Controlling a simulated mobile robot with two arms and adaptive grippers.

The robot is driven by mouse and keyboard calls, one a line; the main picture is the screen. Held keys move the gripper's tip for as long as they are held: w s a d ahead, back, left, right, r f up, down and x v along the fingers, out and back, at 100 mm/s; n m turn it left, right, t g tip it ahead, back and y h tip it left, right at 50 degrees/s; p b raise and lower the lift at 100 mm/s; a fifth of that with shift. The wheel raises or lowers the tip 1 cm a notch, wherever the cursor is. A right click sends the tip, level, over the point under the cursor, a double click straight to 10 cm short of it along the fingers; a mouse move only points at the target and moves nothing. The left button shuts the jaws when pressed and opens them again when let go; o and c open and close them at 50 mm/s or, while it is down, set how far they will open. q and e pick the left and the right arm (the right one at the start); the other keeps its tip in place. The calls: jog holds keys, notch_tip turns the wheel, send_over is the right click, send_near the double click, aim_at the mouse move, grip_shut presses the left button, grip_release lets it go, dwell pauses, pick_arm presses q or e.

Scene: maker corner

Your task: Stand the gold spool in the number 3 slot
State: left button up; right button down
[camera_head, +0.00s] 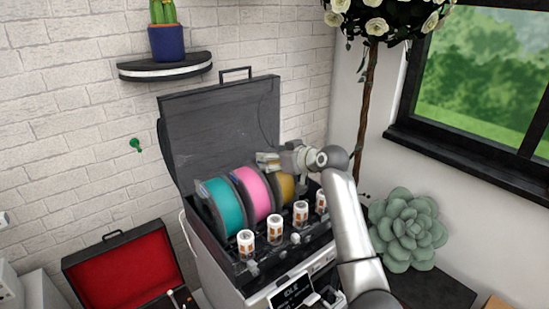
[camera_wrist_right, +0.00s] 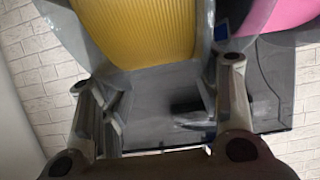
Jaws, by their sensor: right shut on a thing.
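The gold spool (camera_head: 287,186) is upright in the open dark box, to the right of the pink spool (camera_head: 255,192) and partly hidden by it and by my right arm. My right gripper (camera_head: 268,160) is at the top of the gold spool, shut on it. In the right wrist view the gold spool (camera_wrist_right: 135,30) stands between the two fingers (camera_wrist_right: 158,82), with the pink spool (camera_wrist_right: 292,18) close beside it. The spool's bottom and its slot are hidden, so I cannot tell whether it rests there. Slot numbers are not readable. My left gripper is not in view.
A teal spool (camera_head: 222,207) stands left of the pink one. Several white canisters (camera_head: 276,228) line the box's front. The raised lid (camera_head: 220,128) is behind the spools. A red-lined case (camera_head: 122,272) is at lower left, a succulent (camera_head: 408,230) at right.

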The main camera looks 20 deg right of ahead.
jog(key=shift+f, duration=0.15)
dwell(0.5)
jog(key=c, duration=0.8)
grip_release()
jog(key=o, duration=0.4)
jog(key=shift+s, duration=0.1)
jog(key=shift+f, duration=0.45)
jog(key=shift+s+d+r, duration=0.15)
jog(key=shift+s+r, duration=0.2)
jog(key=shift+s, duration=0.05)
jog(key=v, duration=1.1)
jog(key=shift+r, duration=0.15)
